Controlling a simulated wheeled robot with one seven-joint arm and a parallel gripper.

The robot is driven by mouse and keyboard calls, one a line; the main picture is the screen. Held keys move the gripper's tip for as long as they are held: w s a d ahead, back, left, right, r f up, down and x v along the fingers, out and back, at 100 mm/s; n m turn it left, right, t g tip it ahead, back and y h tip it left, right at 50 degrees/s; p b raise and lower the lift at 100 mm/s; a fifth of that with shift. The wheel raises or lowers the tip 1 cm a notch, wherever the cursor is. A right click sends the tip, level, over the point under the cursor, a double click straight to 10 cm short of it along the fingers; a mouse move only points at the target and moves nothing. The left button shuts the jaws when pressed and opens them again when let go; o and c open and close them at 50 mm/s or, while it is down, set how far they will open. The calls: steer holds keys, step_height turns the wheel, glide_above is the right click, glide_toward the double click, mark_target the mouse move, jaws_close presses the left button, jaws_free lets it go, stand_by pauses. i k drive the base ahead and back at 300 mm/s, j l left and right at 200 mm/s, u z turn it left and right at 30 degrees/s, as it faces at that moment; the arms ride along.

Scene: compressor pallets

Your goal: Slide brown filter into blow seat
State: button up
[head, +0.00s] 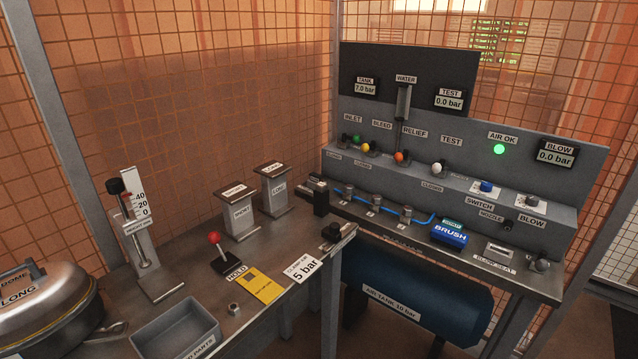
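The blow seat (499,250) is a small pale fitting on the right end of the back bench, behind a label reading BLOW SEAT. No filter shows on it. Two grey stands, one marked SHORT (240,215) and one marked LONG (276,190), stand at the back of the left bench. Each has a flat brown top with a small label; I cannot tell whether either top is the brown filter. No other brown filter can be made out. My gripper is not in view.
A red-knobbed lever (217,246), a grey parts tray (178,328) and a domed pot (45,300) occupy the left bench. A blue tank (420,290) sits below.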

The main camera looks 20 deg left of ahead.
mark_target(317, 178)
steer(key=i+u, duration=0.15)
steer(key=i, duration=0.35)
steer(key=i+l+u, duration=0.15)
steer(key=i, duration=0.35)
steer(key=i+u, duration=0.15)
steer(key=i, duration=0.35)
steer(key=i+l+u, duration=0.15)
steer(key=i, duration=0.35)
steer(key=i+l+u, duration=0.15)
steer(key=i+l, duration=0.2)
steer(key=i, duration=0.1)
